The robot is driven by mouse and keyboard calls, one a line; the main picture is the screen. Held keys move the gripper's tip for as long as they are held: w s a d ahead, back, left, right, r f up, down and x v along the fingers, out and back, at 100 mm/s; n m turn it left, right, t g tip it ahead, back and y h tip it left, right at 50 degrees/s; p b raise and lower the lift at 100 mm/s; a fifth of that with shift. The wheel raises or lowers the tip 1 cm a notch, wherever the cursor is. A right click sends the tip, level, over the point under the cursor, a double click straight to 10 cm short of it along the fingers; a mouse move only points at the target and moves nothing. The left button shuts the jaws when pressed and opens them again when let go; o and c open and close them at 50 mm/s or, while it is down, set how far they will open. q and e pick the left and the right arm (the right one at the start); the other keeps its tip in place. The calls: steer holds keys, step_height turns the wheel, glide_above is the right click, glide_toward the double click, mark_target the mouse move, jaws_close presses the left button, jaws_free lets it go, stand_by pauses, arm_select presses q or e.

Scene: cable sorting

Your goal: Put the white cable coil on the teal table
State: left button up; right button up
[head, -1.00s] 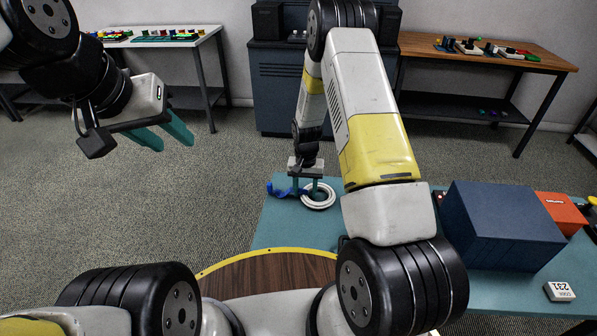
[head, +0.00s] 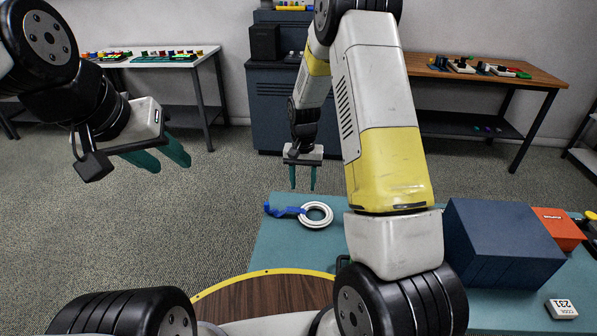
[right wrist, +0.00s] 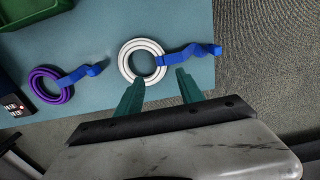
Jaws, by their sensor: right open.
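The white cable coil (head: 329,213) lies flat on the teal table (head: 277,236), near its far left corner. A blue strap (head: 283,210) extends from its left side. In the right wrist view, the coil (right wrist: 125,62) lies on the table (right wrist: 100,30), just beyond the fingertips. My right gripper (head: 303,187) is open and empty, raised above and beyond the coil, with its fingers pointing down; it also shows in the right wrist view (right wrist: 159,80). My left gripper (head: 171,165) is open and empty, held over the floor at the left.
A purple coil (right wrist: 35,83) with a blue strap lies near the white one, beside a green container (right wrist: 30,10). A dark blue box (head: 500,245), an orange box (head: 560,228) and a small white labelled block (head: 562,308) stand at the table's right. A round wooden top (head: 265,300) is in front.

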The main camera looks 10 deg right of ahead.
steer(key=s+r+t, duration=0.1)
steer(key=s+r, duration=0.2)
steer(key=r, duration=0.4)
steer(key=s+r+n+t+y, duration=0.1)
steer(key=s+r, duration=0.2)
steer(key=r, duration=0.3)
steer(key=s+r+t, duration=0.1)
steer(key=s+r, duration=0.1)
steer(key=r, duration=0.5)
steer(key=s+r+n+t, duration=0.1)
steer(key=s+r, duration=0.2)
steer(key=s, duration=0.3)
steer(key=s+r+n+t, duration=0.1)
steer(key=s+r, duration=0.2)
steer(key=s, duration=0.3)
steer(key=s+r+t+y, duration=0.1)
steer(key=s+r, duration=0.2)
steer(key=s, duration=0.3)
steer(key=shift+s+d+r+n, duration=0.25)
steer(key=shift+d+r+n, duration=0.15)
